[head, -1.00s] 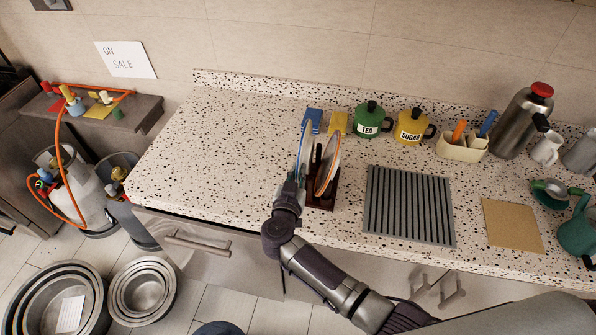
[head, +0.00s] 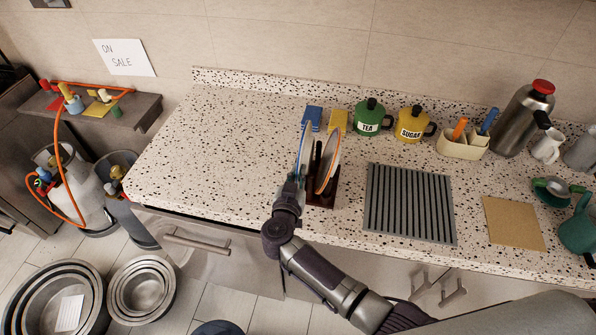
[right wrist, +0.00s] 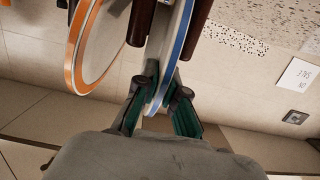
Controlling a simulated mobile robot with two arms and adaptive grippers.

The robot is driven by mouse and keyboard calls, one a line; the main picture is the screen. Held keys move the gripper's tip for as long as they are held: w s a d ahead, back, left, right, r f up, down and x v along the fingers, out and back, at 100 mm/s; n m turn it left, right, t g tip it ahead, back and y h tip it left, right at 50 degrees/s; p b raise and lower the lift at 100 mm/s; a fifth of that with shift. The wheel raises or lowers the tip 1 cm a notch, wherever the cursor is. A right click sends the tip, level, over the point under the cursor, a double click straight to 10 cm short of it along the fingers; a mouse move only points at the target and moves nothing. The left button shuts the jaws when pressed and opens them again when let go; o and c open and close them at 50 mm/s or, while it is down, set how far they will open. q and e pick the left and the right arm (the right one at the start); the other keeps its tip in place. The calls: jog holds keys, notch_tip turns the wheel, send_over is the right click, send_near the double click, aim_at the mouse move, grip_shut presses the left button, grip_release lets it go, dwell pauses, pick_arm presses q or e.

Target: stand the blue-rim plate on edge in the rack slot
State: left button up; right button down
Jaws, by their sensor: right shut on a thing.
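My right gripper (head: 295,180) is shut on the near edge of the blue-rim plate (head: 304,150), at the left side of the dark brown rack (head: 322,200). The plate is upright, edge-on in the head view. In the right wrist view, the fingers (right wrist: 160,100) pinch the plate's blue rim (right wrist: 178,45), and dark rack posts (right wrist: 197,28) show on either side of it. The plate's lower edge is hidden, so I cannot tell whether it touches the rack's base. An orange-rim plate (head: 329,165) stands tilted in the rack to the right. My left gripper is out of view.
Blue (head: 313,116) and yellow (head: 338,122) blocks stand behind the rack, beside the green tea canister (head: 369,120) and yellow sugar canister (head: 411,125). A grey ribbed mat (head: 409,205) lies right of the rack. The counter (head: 220,150) is clear to the left.

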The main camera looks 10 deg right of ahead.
jog(key=shift+f, duration=0.35)
dwell(0.3)
jog(key=c, duration=0.6)
grip_release()
jog(key=shift+o, duration=0.2)
jog(key=v, duration=1.2)
dwell(0.7)
